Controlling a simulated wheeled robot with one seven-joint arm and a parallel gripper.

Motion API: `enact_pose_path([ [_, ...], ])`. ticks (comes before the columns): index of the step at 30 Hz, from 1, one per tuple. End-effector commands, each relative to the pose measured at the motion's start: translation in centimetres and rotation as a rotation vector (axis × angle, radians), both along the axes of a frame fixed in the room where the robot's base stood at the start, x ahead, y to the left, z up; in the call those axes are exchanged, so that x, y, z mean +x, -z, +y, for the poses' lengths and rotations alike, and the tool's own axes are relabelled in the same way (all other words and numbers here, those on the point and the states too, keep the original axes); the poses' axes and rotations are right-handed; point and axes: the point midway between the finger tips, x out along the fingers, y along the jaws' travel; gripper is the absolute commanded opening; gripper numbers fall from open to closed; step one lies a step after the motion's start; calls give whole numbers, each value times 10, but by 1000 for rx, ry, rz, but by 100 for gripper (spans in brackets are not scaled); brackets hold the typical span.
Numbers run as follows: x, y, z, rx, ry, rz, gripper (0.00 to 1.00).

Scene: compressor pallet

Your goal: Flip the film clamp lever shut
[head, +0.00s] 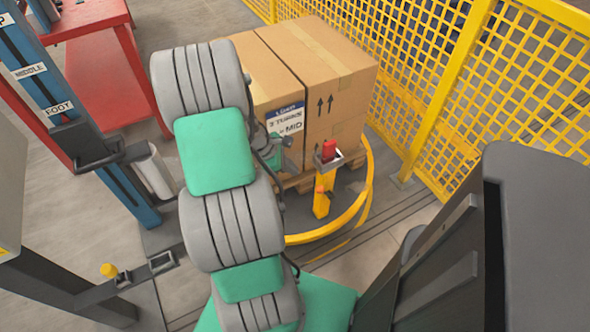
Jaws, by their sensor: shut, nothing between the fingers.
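A red lever (329,150) stands upright in a grey bracket on top of a short yellow post (321,203), right of the picture's middle. The post stands at the near right corner of the pallet load, inside the yellow ring. My gripper (279,145) shows only in part beside my arm, in front of the cartons. It is shut and empty, left of the red lever and apart from it. My arm hides much of the gripper.
Large cartons (333,110) stand on a wooden pallet behind the lever. A yellow ring rail (352,215) curves around them. A yellow mesh fence (440,110) is at right. A blue mast (62,95) with labels and a white roll (154,176) stand at left.

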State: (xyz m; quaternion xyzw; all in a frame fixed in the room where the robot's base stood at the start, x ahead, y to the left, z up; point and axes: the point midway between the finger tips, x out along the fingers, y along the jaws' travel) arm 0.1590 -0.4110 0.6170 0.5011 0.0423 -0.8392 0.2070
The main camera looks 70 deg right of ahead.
Motion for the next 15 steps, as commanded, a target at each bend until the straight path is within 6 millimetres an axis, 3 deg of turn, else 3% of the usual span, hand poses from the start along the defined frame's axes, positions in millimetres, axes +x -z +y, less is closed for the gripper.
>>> enact_pose_path([
  [7,7,11,1,-1,-16,-1,0],
  [15,76,66,22,-51,-181,-17,0],
])
